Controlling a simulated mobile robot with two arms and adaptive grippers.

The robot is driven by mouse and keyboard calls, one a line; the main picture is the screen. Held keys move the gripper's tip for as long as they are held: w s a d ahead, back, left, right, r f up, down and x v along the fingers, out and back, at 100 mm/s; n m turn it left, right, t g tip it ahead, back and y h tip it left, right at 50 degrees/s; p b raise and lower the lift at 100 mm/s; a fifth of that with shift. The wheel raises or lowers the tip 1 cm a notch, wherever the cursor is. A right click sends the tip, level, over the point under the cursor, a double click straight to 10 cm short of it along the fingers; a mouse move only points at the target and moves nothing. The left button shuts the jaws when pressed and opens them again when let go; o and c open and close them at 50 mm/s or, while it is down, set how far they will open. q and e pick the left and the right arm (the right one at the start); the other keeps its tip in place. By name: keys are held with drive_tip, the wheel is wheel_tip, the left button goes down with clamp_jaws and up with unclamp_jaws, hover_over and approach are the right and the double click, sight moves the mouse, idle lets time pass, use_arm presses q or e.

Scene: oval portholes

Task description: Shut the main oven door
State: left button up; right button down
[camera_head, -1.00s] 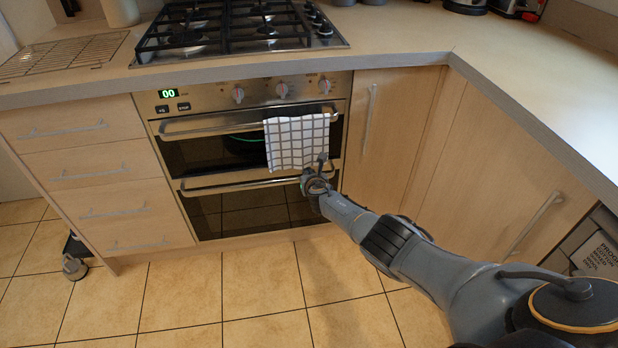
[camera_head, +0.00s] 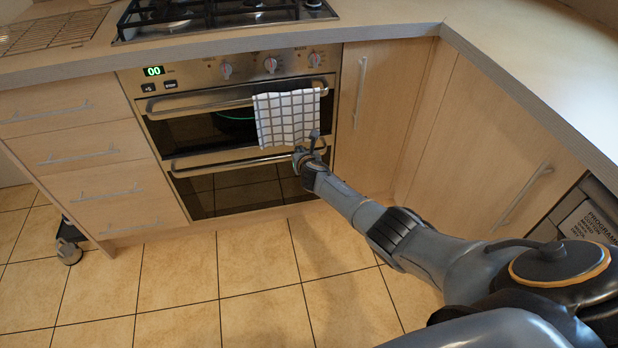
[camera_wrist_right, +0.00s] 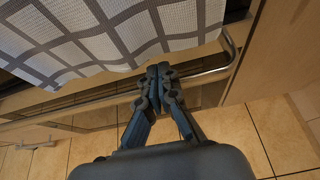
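The oven is built in under the hob, with an upper door (camera_head: 190,131) and a lower door (camera_head: 238,192), both dark-glassed with bar handles. Both look shut or nearly shut; a small gap cannot be ruled out. A checked towel (camera_head: 287,118) hangs over the right part of the upper handle. My right gripper (camera_head: 304,153) is at the right end of the lower handle (camera_head: 230,160), just below the towel. In the right wrist view, its fingertips (camera_wrist_right: 158,72) are together beside the towel and handle bar (camera_wrist_right: 90,105); contact is unclear. My left gripper is out of view.
Drawers (camera_head: 85,155) stand left of the oven, and cupboard doors (camera_head: 385,105) stand to its right. The gas hob (camera_head: 215,18) is above. A dark object with a grey round part (camera_head: 69,252) is on the floor at left. The tiled floor in front is clear.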

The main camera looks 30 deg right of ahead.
drive_tip(key=s+a, duration=0.4)
drive_tip(key=s, duration=0.9)
drive_tip(key=s+a+f+m+g+y, duration=0.1)
drive_tip(key=s+a+f+m+g, duration=0.4)
drive_tip(key=s+m, duration=0.6)
drive_tip(key=s+a+f+m+g+y, duration=0.25)
drive_tip(key=s+f+m, duration=0.35)
drive_tip(key=s+m, duration=0.55)
drive_tip(key=s+a+f+m+g, duration=0.35)
drive_tip(key=s+f+m, duration=0.25)
drive_tip(key=s+m, duration=0.5)
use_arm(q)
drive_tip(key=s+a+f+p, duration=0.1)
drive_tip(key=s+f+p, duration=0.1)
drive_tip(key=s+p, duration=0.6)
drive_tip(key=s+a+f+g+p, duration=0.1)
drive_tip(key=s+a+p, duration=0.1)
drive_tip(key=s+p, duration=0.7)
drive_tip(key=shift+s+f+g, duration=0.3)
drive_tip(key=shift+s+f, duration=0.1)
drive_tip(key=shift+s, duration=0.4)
use_arm(e)
drive_tip(key=s+d+f+n, duration=0.1)
drive_tip(key=s, duration=0.9)
drive_tip(key=s+d+f+n, duration=0.2)
drive_tip(key=s, duration=0.8)
drive_tip(key=shift+f, duration=0.2)
